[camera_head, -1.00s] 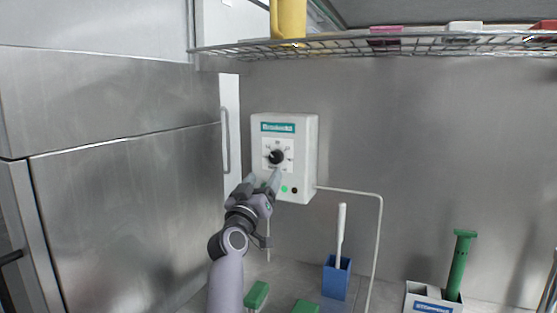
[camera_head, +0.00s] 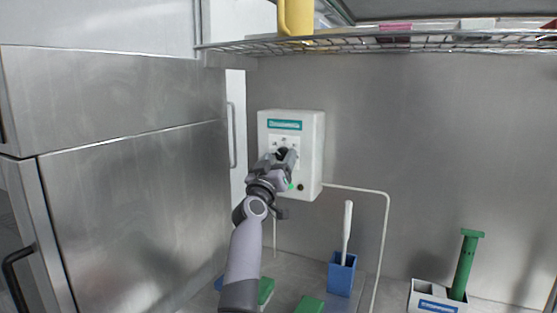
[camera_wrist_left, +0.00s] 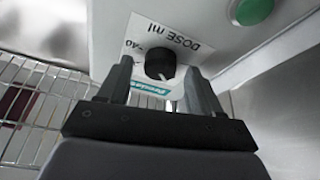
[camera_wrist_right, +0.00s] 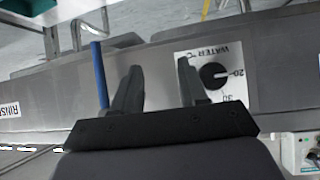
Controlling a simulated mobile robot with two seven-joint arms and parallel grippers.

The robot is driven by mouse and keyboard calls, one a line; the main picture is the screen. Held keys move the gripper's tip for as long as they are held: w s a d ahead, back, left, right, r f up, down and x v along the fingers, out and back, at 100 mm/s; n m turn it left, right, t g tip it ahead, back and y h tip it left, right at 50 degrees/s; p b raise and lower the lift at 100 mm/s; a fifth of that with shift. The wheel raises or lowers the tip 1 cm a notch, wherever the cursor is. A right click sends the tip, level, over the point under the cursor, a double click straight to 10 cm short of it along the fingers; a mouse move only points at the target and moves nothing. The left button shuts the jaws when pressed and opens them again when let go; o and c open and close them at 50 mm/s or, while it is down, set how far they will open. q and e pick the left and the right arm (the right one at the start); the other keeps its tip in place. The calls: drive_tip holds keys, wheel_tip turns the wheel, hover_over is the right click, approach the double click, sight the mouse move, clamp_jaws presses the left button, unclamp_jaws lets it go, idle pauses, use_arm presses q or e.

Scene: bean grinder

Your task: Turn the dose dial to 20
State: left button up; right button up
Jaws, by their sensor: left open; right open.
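The white wall box (camera_head: 312,165) hangs on the steel wall and carries the dose dial. The dial's black knob (camera_wrist_left: 160,62) and its upside-down "DOSE ml" label (camera_wrist_left: 172,33) show in the left wrist view, with a 40 mark legible. A small white mark on the knob's rim faces the bottom of that view; the number there is hidden. My left gripper (camera_wrist_left: 157,68) is open, its fingers on either side of the knob; contact is unclear. In the head view the left gripper (camera_head: 284,155) covers most of the dial. My right gripper (camera_wrist_right: 159,66) is open and empty.
A green button (camera_wrist_left: 252,10) sits on the box near the dial. A "WATER °C" knob (camera_wrist_right: 214,76) on a steel panel is near my right gripper. A wire shelf (camera_head: 400,40) is above. A blue holder (camera_head: 341,275) and a green-handled tool (camera_head: 466,262) stand below right.

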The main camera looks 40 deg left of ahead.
use_arm(q)
drive_tip(key=shift+c, duration=0.3)
drive_tip(key=c, duration=1)
